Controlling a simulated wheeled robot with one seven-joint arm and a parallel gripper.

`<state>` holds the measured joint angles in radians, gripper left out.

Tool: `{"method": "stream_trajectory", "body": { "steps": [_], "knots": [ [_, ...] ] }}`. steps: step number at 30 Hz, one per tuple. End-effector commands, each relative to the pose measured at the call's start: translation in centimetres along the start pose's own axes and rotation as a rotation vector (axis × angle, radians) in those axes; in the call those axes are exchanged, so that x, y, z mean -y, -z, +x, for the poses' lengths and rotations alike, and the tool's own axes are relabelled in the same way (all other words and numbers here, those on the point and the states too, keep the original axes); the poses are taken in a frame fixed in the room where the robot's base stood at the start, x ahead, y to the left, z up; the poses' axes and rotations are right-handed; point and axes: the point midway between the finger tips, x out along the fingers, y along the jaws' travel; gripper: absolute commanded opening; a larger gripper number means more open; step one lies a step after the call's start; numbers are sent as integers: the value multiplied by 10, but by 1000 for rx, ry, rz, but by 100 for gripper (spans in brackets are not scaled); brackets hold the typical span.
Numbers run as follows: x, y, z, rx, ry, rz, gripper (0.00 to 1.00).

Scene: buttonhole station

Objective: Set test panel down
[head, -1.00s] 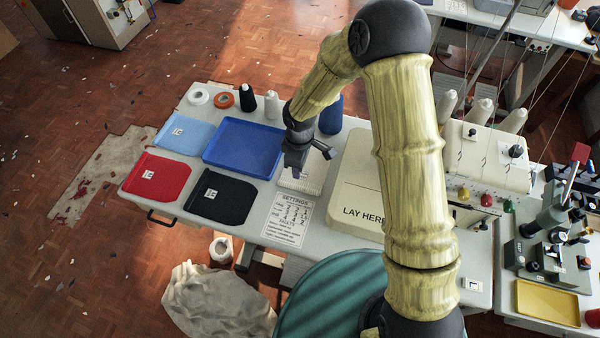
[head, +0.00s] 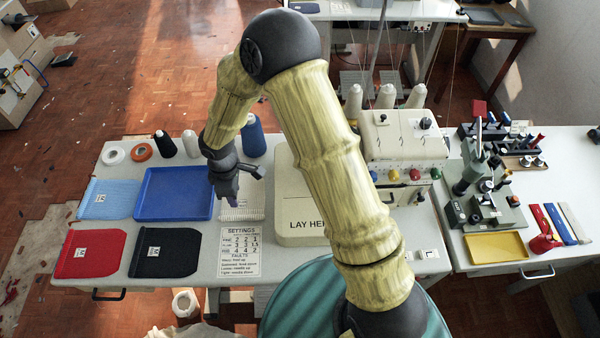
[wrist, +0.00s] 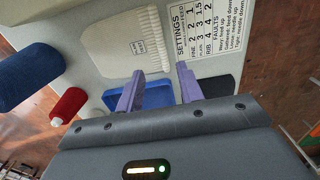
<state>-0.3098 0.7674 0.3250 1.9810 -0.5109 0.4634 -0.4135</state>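A white ribbed panel (head: 243,213) lies flat on the table between the blue tray (head: 173,193) and the pale LAY HERE pad (head: 293,180). I take it for the test panel. In the wrist view the panel (wrist: 120,42) shows a small label near its ribbed edge, beside the settings card (wrist: 205,28). My gripper (head: 232,200) hangs just above or beside the panel and hides part of it. In the wrist view its two purple fingers (wrist: 158,88) stand apart with nothing between them. The visible top of the LAY HERE pad is bare.
Light blue (head: 108,199), red (head: 90,254) and black (head: 165,252) panels lie on the left. Thread cones, including a dark blue one (head: 253,137), stand at the back. A red spool (wrist: 68,104) shows in the wrist view. A sewing machine (head: 402,135) stands right of the pad.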

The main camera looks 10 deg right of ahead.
Motion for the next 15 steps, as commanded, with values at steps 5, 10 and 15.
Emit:
{"method": "stream_trajectory", "body": {
  "steps": [5, 10, 15],
  "knots": [
    [-7, -32, -26, 2, -26, 139, 37],
    [-9, -93, -71, -10, -70, 433, 37],
    [4, -155, -112, -45, -113, 766, 37]
  ]
}}
